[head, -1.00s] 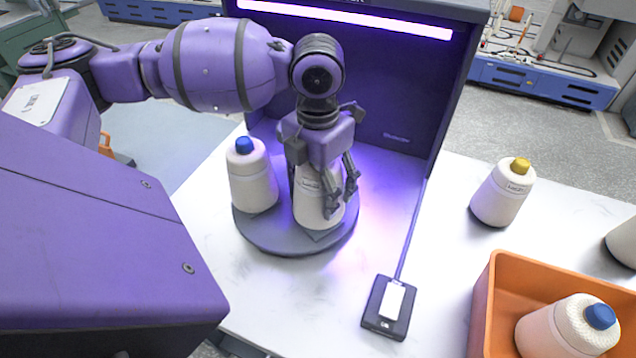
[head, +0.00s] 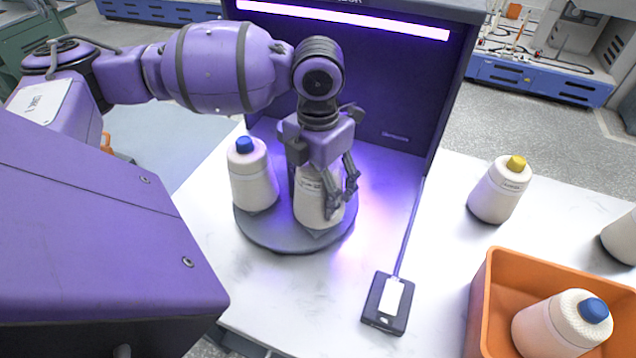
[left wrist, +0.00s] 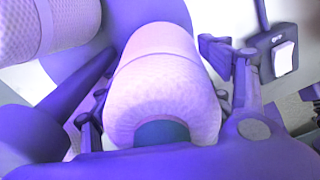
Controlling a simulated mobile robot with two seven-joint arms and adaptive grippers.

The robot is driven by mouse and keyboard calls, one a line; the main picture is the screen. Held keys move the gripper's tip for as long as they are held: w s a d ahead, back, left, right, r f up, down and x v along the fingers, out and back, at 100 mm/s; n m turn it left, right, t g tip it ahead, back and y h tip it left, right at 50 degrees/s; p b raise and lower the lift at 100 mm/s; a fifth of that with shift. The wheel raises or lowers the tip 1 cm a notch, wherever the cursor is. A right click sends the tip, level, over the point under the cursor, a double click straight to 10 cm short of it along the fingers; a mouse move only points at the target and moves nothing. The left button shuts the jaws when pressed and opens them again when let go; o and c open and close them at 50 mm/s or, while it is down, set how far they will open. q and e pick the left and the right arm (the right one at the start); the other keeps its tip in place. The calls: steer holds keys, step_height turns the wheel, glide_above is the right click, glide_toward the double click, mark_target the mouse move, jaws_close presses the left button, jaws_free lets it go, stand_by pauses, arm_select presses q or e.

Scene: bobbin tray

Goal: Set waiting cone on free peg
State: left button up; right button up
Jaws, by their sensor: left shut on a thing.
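My left gripper (head: 338,190) points down over the round grey tray (head: 270,238) and is shut on a white cone (head: 312,208). The cone is upright at the tray's right side; its base is at or just above the tray surface, and I cannot tell whether a peg is inside it. In the left wrist view the held cone (left wrist: 158,75) sits between the fingers, with a dark teal tip partly hidden. Another white cone (head: 253,180) with a blue tip stands upright on the tray's left side. My right gripper is out of view.
A dark lit booth (head: 395,110) stands behind the tray. A small black switch box (head: 375,318) with a cable lies in front. At right are a yellow-tipped cone (head: 498,192) and an orange bin (head: 490,275) holding a blue-tipped cone (head: 550,330).

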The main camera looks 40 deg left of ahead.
arm_select(q)
steer(key=shift+f, duration=1)
steer(key=o, duration=1.5)
steer(key=shift+r, duration=4.15)
